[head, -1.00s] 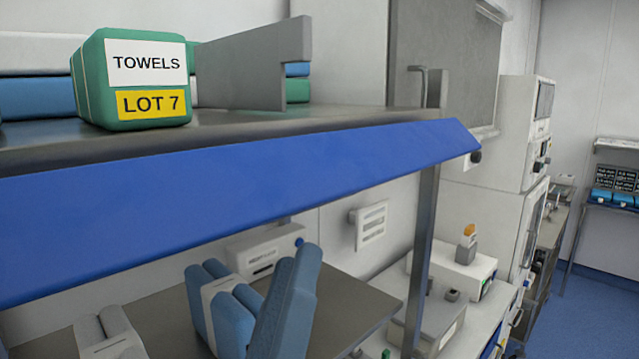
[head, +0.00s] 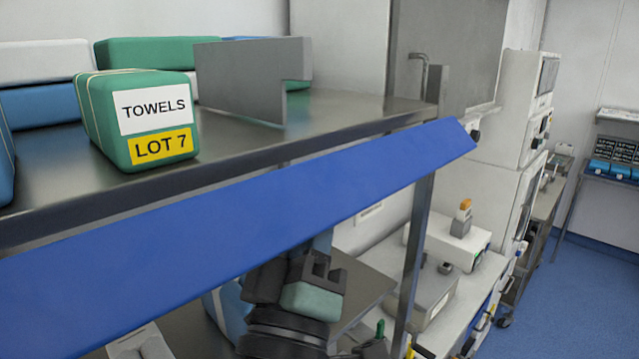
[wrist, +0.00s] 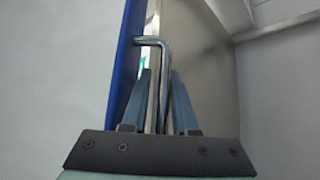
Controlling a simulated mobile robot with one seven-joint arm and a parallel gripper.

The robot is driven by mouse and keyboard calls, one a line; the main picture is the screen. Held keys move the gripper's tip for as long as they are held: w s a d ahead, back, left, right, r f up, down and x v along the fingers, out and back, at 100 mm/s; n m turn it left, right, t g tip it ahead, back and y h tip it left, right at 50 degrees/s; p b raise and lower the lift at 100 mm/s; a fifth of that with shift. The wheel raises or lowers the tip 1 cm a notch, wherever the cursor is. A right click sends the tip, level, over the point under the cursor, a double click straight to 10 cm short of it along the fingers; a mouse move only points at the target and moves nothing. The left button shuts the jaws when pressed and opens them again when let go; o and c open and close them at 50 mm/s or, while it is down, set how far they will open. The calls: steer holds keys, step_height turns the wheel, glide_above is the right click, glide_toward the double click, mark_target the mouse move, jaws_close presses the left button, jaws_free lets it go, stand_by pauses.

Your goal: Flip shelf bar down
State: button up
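A long blue panel (head: 240,225) runs along the front edge of the steel shelf (head: 240,140). My gripper (head: 322,240) is below and behind this panel in the head view, and the panel hides its fingertips. In the wrist view, my gripper's two blue-grey fingers (wrist: 158,95) stand apart. A bent chrome bar (wrist: 163,70) shows between them, its top hooked to the left towards the blue strip (wrist: 124,60). I cannot tell whether the fingers touch the bar. A hooked metal rod (head: 421,72) also shows beyond the shelf's right end.
A green towel pack (head: 140,120) labelled LOT 7 sits on the shelf beside a grey divider (head: 240,80), with more packs behind. A steel post (head: 415,240) stands at the right. White devices (head: 455,235) sit on a lower counter.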

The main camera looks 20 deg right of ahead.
jaws_close()
steer(key=shift+f+b, duration=0.1)
steer(key=shift+b, duration=0.35)
steer(key=m+b, duration=0.1)
steer(key=b, duration=0.1)
steer(key=shift+w+f+h+b, duration=0.1)
steer(key=shift+f+h+b, duration=0.05)
steer(key=shift+h+b, duration=0.25)
steer(key=m+h+b, duration=0.1)
steer(key=b, duration=0.2)
steer(key=shift+w+a+m+g+b, duration=0.1)
steer(key=shift+w+m+g+b, duration=0.05)
steer(key=shift+m+g+b, duration=0.25)
steer(key=m+h+b, duration=0.1)
steer(key=b, duration=0.2)
steer(key=m+g+h+b, duration=0.1)
steer(key=b, duration=0.2)
steer(key=shift+w+a+m, duration=0.1)
steer(key=shift+w+m, duration=0.15)
steer(key=shift+m, duration=0.15)
steer(key=m+g+h+b, duration=0.1)
steer(key=b, duration=0.2)
steer(key=shift+w+m+h+b, duration=0.1)
steer(key=shift+m+h+b, duration=0.25)
steer(key=shift+m+h, duration=0.05)
steer(key=shift+r+m+g+b, duration=0.4)
steer(key=shift+b, duration=0.1)
